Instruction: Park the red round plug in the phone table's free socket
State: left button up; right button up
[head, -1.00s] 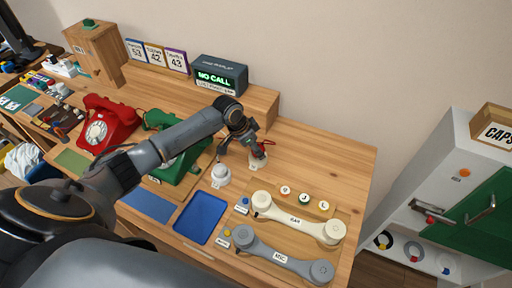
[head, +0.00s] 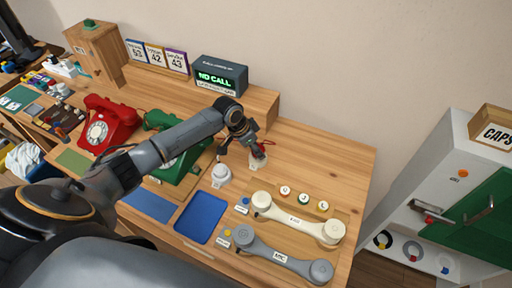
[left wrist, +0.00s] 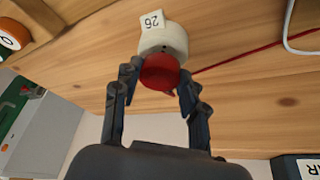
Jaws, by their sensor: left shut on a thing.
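The red round plug (left wrist: 160,72) is between the fingers of my left gripper (left wrist: 157,78) in the left wrist view. The gripper is shut on it. The plug lines up with and appears to touch a round white socket (left wrist: 163,39) tagged 26; I cannot tell how deeply it sits. In the head view my left gripper (head: 255,153) is low over that white socket (head: 256,164) near the table's back right, and its fingers hide most of the plug. A red cord (left wrist: 232,61) runs right from the plug. My right gripper is not in view.
A white round fitting (head: 220,175) stands left of the gripper. A green phone (head: 180,165), a red phone (head: 104,126), a blue tray (head: 201,217) and cream (head: 298,223) and grey (head: 280,259) handsets are around. The table's back right is clear.

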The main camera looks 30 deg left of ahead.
pick_arm(q)
jog(key=shift+p, duration=0.3)
dwell(0.7)
jog(key=shift+p, duration=0.3)
jog(key=shift+f+b, duration=0.4)
jog(key=shift+f, duration=0.3)
dwell(0.4)
jog(key=o, duration=1.1)
jog(key=shift+r, duration=0.1)
jog(key=v, duration=1.1)
jog(key=shift+r, duration=0.4)
